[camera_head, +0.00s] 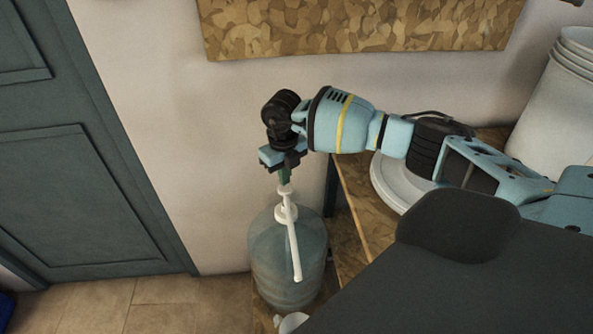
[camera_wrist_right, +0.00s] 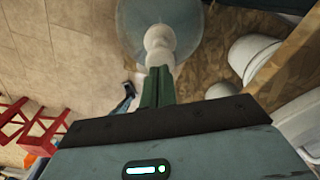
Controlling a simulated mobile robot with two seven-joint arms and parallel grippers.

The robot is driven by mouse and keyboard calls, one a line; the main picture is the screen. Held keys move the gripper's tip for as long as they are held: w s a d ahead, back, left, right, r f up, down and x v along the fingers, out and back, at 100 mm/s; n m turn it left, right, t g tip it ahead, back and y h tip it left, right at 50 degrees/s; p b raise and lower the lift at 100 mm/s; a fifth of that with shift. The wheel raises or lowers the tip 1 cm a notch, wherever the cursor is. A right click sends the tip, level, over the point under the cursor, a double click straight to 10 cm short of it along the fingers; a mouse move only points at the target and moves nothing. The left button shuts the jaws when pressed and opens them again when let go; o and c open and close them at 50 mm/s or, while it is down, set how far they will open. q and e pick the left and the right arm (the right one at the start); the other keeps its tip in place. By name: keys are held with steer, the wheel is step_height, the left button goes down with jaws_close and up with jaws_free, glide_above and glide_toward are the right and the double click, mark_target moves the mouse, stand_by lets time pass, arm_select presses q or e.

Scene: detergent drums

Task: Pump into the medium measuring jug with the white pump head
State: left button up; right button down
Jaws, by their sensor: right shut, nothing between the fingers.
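The white pump head (camera_head: 286,212) stands upright on a translucent blue drum (camera_head: 288,262). Its long spout points down the picture, toward the camera. My right gripper (camera_head: 285,176) is shut and empty, fingers pointing down, right over the top of the pump. In the right wrist view its green fingers (camera_wrist_right: 159,86) lie together, with the white pump (camera_wrist_right: 159,42) just beyond their tips. I cannot tell whether they touch. A white vessel (camera_head: 293,322) shows partly at the bottom edge, below the spout; I cannot tell whether it is the medium jug. My left gripper is not in view.
A wooden shelf (camera_head: 365,205) with a round white lid (camera_head: 392,186) stands right of the drum. White buckets (camera_head: 558,105) are stacked at the far right. The wall is close behind. Red frames (camera_wrist_right: 38,128) show at the left of the wrist view.

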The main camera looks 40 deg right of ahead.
mark_target(286, 190)
steer(key=shift+f, duration=0.1)
stand_by(0.5)
